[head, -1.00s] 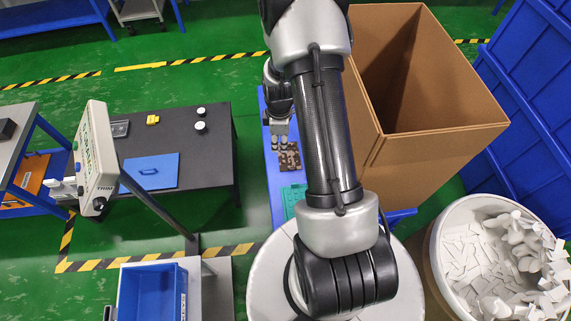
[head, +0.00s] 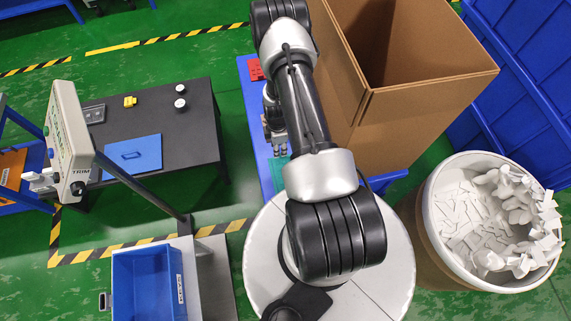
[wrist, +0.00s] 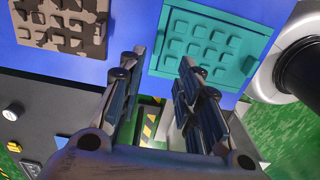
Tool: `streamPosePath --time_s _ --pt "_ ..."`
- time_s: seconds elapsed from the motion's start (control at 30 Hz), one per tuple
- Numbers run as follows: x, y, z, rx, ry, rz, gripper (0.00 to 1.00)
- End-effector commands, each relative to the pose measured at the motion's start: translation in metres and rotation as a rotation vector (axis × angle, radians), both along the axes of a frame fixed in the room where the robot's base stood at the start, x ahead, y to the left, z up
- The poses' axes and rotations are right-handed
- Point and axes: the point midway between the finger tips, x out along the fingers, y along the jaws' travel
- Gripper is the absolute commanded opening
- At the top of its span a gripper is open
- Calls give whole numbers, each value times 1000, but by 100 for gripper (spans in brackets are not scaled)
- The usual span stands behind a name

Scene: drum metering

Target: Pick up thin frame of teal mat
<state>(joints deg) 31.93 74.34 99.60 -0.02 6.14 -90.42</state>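The teal mat (wrist: 207,45) lies on a blue surface at the upper right of the wrist view, with raised square pads. Its thin flat frame (wrist: 256,58) runs around the pads as a plain teal border. In the head view only a small piece of the teal mat (head: 278,172) shows beside my arm. My gripper (wrist: 158,68) is open and empty. In the head view my gripper (head: 276,143) is just above the mat in the picture.
A brown camouflage mat (wrist: 60,24) lies left of the teal one on the blue table (wrist: 125,40). A red item (head: 255,69) lies at the table's far end. A tall cardboard box (head: 400,105) stands close on the right. A bin of white scraps (head: 437,235) stands lower right.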

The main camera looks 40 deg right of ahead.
Motion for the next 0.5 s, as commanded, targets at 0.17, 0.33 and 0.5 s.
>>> streamPosePath --time_s 0.17,0.33,0.5 --pt "1 0 -9 -1 -1 0 32" --pt "3 -3 -28 -1 -1 -1 32" --pt "4 -4 -54 0 0 -1 32"
